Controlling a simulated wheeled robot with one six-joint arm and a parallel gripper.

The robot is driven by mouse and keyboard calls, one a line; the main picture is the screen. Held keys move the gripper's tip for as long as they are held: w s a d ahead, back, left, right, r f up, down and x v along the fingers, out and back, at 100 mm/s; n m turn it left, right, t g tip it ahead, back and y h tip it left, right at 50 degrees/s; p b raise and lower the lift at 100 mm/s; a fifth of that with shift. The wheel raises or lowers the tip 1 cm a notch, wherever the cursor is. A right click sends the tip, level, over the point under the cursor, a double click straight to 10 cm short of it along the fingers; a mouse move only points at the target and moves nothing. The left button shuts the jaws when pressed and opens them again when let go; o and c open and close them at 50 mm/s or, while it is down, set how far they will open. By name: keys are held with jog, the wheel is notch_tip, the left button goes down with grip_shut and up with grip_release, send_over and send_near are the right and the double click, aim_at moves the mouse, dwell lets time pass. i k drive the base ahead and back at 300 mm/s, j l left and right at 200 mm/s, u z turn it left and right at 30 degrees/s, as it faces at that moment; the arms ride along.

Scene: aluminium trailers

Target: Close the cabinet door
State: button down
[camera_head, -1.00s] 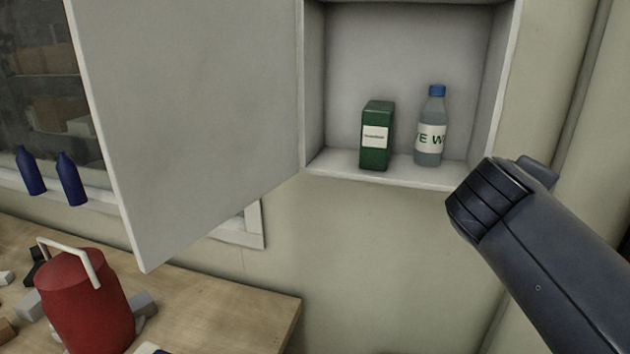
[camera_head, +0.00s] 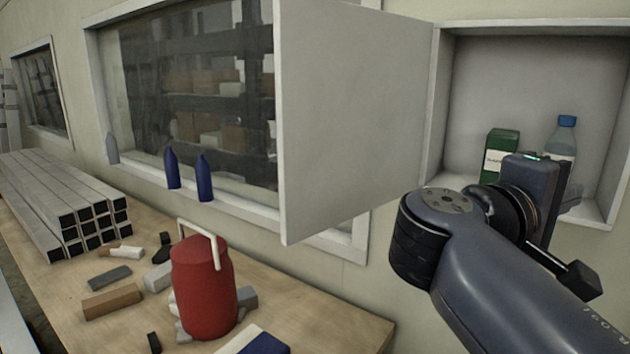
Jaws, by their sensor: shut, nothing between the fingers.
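The white cabinet (camera_head: 434,105) is on the wall at the right. Its door (camera_head: 350,110) stands wide open, hinged on the cabinet's left side and swung out to the left. My gripper (camera_head: 548,195) is partly in view in front of the open cabinet, to the right of the door and apart from it. It is shut and holds nothing; its fingertips are mostly hidden behind its own body and my wrist. Inside the cabinet stand a green box (camera_head: 496,150) and a clear bottle with a blue cap (camera_head: 566,122), both partly covered by my gripper.
Below the door is a wooden workbench (camera_head: 335,312) with a red canister (camera_head: 205,290), small loose blocks and stacked metal tubes (camera_head: 65,205). Blue bottles (camera_head: 204,178) stand on the window sill behind. Open air lies between my arm and the door's inner face.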

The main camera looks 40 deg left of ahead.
aim_at(352, 80)
jog(key=j+u, duration=0.2)
jog(key=u, duration=0.2)
jog(key=k+j+u, duration=0.1)
jog(key=j+u, duration=0.15)
jog(key=u, duration=0.15)
jog(key=j+u, duration=0.25)
jog(key=u, duration=0.15)
